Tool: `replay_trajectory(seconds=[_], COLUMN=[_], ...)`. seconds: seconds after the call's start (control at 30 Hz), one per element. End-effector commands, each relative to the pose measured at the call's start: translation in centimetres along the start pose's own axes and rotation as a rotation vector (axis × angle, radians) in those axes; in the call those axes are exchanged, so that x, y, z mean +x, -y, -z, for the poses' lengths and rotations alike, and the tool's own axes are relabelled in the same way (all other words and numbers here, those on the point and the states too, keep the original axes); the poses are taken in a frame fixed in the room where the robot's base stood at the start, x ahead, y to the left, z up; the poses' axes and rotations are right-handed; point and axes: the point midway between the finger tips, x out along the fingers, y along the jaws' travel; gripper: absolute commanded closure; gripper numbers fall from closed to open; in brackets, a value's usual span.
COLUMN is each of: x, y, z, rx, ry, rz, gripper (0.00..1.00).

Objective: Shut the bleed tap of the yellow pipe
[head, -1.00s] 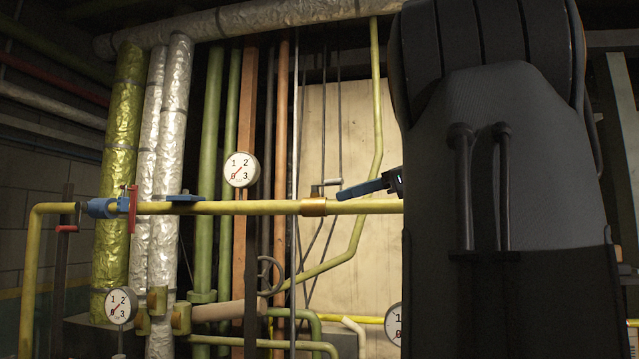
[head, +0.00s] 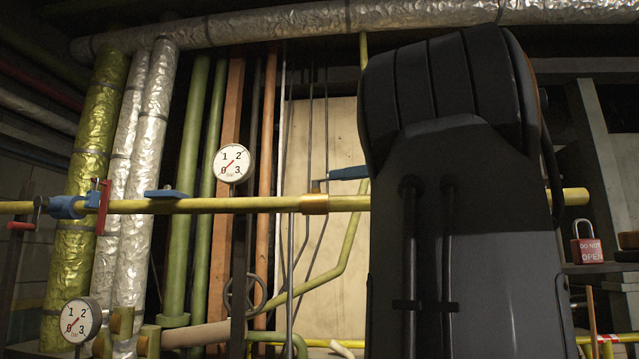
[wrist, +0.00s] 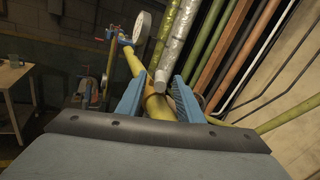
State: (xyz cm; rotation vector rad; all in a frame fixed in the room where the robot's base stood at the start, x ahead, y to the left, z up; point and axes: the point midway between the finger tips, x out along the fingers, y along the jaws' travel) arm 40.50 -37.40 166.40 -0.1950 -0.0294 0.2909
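The yellow pipe (head: 230,206) runs level across the head view. On it sits a brass fitting (head: 314,204) with a small stem (head: 316,187) on top, apparently the bleed tap; its handle is not clear. My gripper (wrist: 157,88) has blue fingers, spread apart in the wrist view. The pipe (wrist: 158,107) appears between them, and I cannot tell if they touch anything. In the head view one blue finger (head: 347,173) shows just right of and above the stem, pointing left. The rest of the gripper is hidden behind my arm.
A red padlock (head: 587,250) is at right. Vertical pipes stand close behind.

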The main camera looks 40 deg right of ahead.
Motion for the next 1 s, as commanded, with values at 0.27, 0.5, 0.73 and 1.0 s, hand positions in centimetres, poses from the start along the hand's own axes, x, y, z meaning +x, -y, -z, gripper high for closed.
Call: replay_trajectory(seconds=[0.27, 0.5, 0.73, 1.0], x=[4.3, 6.3, 6.5, 6.5], y=[0.0, 0.0, -0.1, -0.1], z=[-0.2, -0.1, 0.0, 0.0], rx=[0.002, 0.000, 0.000, 0.000], ry=[0.000, 0.000, 0.000, 0.000], rz=[-0.002, -0.001, -0.002, -0.001], gripper=[0.67, 0.67, 0.67, 1.00])
